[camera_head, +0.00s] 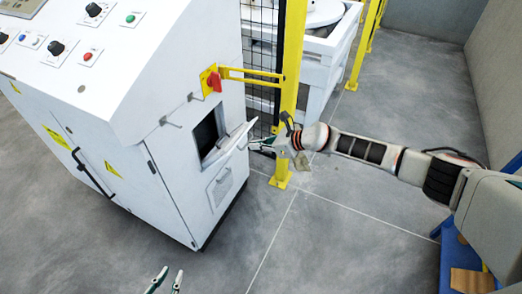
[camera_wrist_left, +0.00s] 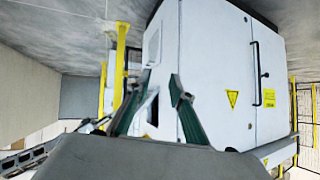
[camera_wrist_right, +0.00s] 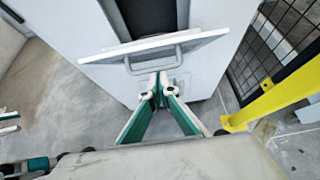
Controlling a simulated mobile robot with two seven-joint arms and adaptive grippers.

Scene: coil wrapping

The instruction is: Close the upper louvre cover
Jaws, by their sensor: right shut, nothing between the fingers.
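The upper louvre cover (camera_head: 232,142) is a white flap on the side of the white cabinet. It stands open, tilted outward below a dark opening (camera_head: 206,132). In the right wrist view the cover (camera_wrist_right: 190,42) shows its grey bar handle (camera_wrist_right: 150,62). My right gripper (camera_head: 262,145) is at the cover's outer side. In its wrist view its fingertips (camera_wrist_right: 160,88) are together, empty, just below the handle; I cannot tell whether they touch it. My left gripper (camera_head: 165,280) is open and empty, low in the head view, away from the cover; its fingers also show in its wrist view (camera_wrist_left: 153,95).
A closed lower cover (camera_head: 220,187) is below the opening. A red rotary switch (camera_head: 214,82) on a yellow plate is above it. A yellow post (camera_head: 290,80) and black mesh fence (camera_head: 262,45) stand close behind my right gripper. The floor in front is clear.

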